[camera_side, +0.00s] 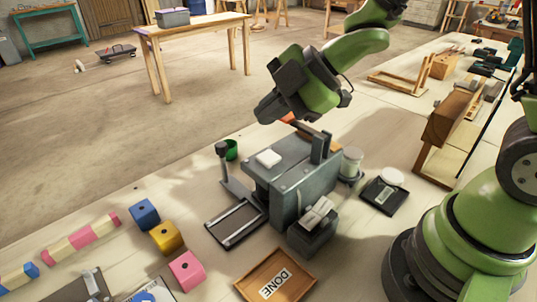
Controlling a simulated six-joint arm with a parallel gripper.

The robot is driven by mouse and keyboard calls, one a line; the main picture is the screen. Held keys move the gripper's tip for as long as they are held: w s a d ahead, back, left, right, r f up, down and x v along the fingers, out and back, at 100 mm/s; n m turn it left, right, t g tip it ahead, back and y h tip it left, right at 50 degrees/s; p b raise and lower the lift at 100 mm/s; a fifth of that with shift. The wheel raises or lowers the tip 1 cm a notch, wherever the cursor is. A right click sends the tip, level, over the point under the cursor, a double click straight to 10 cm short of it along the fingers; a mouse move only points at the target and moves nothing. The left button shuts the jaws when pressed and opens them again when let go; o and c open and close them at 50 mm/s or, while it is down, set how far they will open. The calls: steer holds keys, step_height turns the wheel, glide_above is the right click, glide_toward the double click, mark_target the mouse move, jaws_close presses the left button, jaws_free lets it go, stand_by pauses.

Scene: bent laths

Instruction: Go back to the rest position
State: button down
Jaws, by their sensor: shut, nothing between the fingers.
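My gripper (289,119) is at the end of my green arm, above the back right part of a grey metal machine block (300,170). Its fingers are shut with nothing held between them. The fingertips are small and partly hidden behind the dark gripper body, close to an orange part by the machine's upright post. A white piece (269,158) lies on top of the grey block. A wooden tray marked DONE (247,285) sits in front of the machine, with no lath visible in it.
Blue (145,214), yellow (166,237) and pink (187,269) blocks stand at the left front. Striped bars (80,236) lie further left. A jar (351,163) and a black scale-like device (384,194) stand right of the machine. A wooden stand (446,130) is further right.

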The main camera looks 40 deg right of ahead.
stand_by(0.3)
steer(key=s+d+r+m+t+h, duration=0.3)
steer(key=d+r+m+h, duration=0.3)
steer(key=d+r+m, duration=0.4)
steer(key=s+a+m+g+y, duration=0.1)
steer(key=s+a+m, duration=0.3)
steer(key=s+m, duration=0.7)
steer(key=shift+s+r+g+y, duration=0.25)
steer(key=shift+s+g+y, duration=0.15)
steer(key=shift+s+g, duration=0.65)
steer(key=shift+s+a+t, duration=0.1)
steer(key=shift+s+t, duration=0.1)
steer(key=shift+t, duration=0.05)
